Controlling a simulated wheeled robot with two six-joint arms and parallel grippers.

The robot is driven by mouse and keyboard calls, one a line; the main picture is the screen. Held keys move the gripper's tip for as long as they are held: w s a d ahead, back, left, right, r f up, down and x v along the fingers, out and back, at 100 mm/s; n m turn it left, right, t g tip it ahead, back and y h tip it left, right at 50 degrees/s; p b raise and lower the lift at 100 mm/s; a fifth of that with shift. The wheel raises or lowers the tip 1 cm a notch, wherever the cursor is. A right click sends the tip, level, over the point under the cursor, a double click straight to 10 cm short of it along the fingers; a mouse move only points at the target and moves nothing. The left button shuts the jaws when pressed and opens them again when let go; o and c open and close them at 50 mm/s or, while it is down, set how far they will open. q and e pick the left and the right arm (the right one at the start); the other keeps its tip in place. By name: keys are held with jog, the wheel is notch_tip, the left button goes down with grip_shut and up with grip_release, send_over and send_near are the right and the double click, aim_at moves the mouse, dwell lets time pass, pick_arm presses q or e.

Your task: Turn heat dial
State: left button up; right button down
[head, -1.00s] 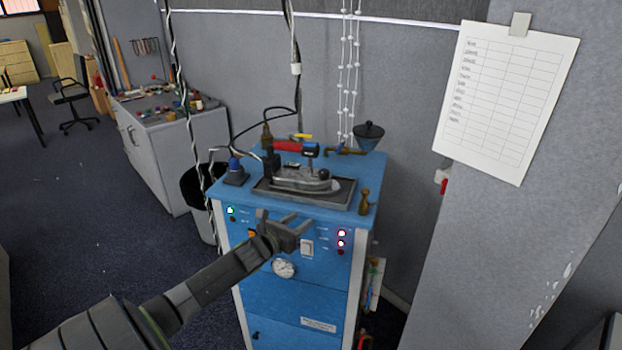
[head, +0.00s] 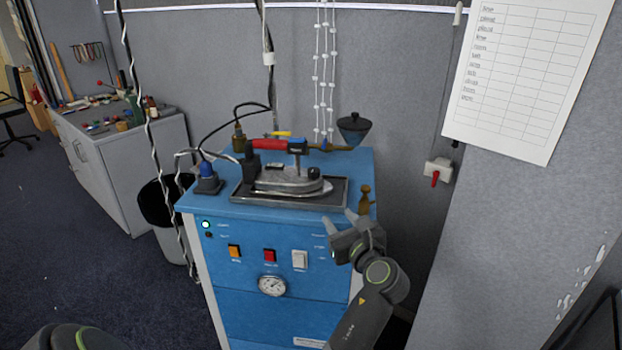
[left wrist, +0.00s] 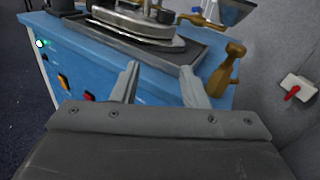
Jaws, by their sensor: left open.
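The blue steam-iron cabinet (head: 262,215) stands upright ahead of me. A silver iron (head: 287,181) with a black round knob (head: 313,173) lies on a dark tray on top; the iron also shows in the left wrist view (left wrist: 135,22). A round white-faced dial (head: 271,285) sits low on the front panel. I cannot tell which part is the heat dial. My left gripper (head: 341,218) is open and empty at the panel's upper right, covering part of it. In the left wrist view its fingers (left wrist: 160,70) point at the cabinet's top front edge, left of a brass valve (left wrist: 226,70).
The panel has a green light (head: 206,224) and orange (head: 234,251), red (head: 269,255) and white (head: 299,259) switches. A wall switch (head: 437,172) is at the right. Floor is clear at far left.

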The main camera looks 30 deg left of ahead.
pick_arm(q)
notch_tip(320, 180, up, 2)
jog(key=d+y, duration=0.1)
jog(key=d, duration=0.1)
jog(key=p, duration=0.4)
send_near(316, 174)
jog(key=shift+m, duration=0.3)
jog(key=x, duration=0.7)
jog(key=shift+w+a, duration=0.25)
jog(key=shift+a, duration=0.1)
jog(key=shift+w+a, duration=0.4)
jog(key=shift+a, duration=0.2)
